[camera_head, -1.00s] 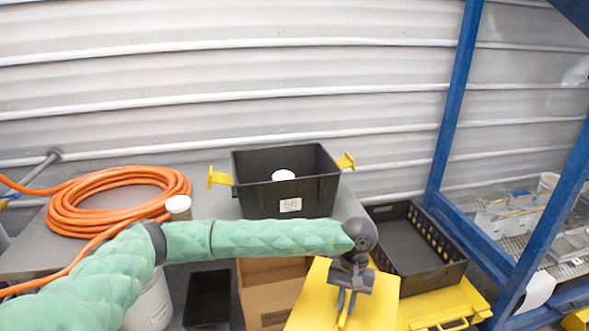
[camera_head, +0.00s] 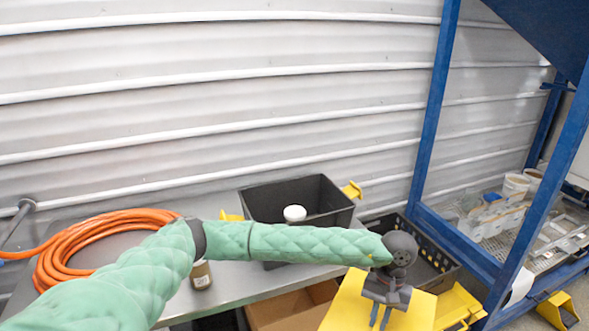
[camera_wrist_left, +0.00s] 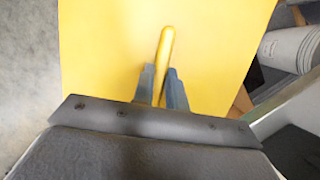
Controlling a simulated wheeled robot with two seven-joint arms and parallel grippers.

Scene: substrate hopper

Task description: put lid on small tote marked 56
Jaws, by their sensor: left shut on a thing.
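The small black tote (camera_head: 325,205) stands on the grey table with its top open and yellow handles at its ends. A white round object (camera_head: 295,213) shows inside it. My arm crosses in front of the tote, and its label is hidden now. The flat yellow lid (camera_head: 350,306) is in front of the table, right of and lower than the tote. My left gripper (camera_head: 380,318) is shut on the lid's bar handle (camera_wrist_left: 165,45), with a finger on each side in the left wrist view (camera_wrist_left: 160,84). My right gripper is out of view.
An orange hose coil (camera_head: 105,225) and a jar (camera_head: 200,275) are on the table (camera_head: 235,278). A black crate (camera_head: 440,268) stands right of the tote, with a yellow object (camera_head: 458,306) near it. A cardboard box (camera_head: 290,310) is below. A blue frame (camera_head: 437,110) stands at right.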

